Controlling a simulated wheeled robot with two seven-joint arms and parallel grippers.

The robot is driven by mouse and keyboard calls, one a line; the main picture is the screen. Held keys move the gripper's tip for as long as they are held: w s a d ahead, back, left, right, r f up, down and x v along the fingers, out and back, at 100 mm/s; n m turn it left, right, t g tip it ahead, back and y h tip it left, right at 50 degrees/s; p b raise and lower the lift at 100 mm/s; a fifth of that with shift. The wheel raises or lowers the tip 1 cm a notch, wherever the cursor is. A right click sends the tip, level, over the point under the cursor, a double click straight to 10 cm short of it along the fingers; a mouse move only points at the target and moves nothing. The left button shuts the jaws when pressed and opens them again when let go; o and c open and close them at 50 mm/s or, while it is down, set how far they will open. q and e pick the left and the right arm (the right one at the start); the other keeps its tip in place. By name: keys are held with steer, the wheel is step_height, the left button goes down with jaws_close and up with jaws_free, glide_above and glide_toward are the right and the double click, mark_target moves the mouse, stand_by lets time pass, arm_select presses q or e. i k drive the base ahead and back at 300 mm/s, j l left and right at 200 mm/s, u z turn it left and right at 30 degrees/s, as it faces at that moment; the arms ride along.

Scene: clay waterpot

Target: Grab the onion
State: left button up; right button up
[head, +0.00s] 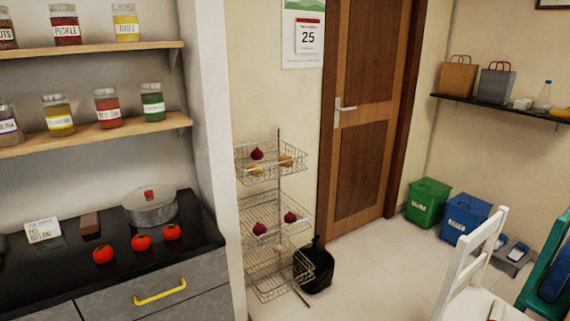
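A red-purple onion (257,154) sits in the top basket of the wire rack (270,237), beside light brown round items that look like potatoes (285,160). Two more onions are in the middle basket: one at the left (259,229) and one at the right (290,217). The bottom basket looks empty. The rack stands against the wall between the counter and the wooden door. Neither of my grippers shows in the head view.
A black counter (195,232) at the left holds several tomatoes (141,242) and a lidded pot (150,208). A white chair (478,275) is at the lower right; the floor between is clear.

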mark_target(290, 217)
steer(key=i+l+u, duration=0.1)
steer(key=i+u, duration=0.15)
steer(key=u, duration=0.25)
steer(key=i+l+u, duration=0.2)
steer(key=u, duration=0.25)
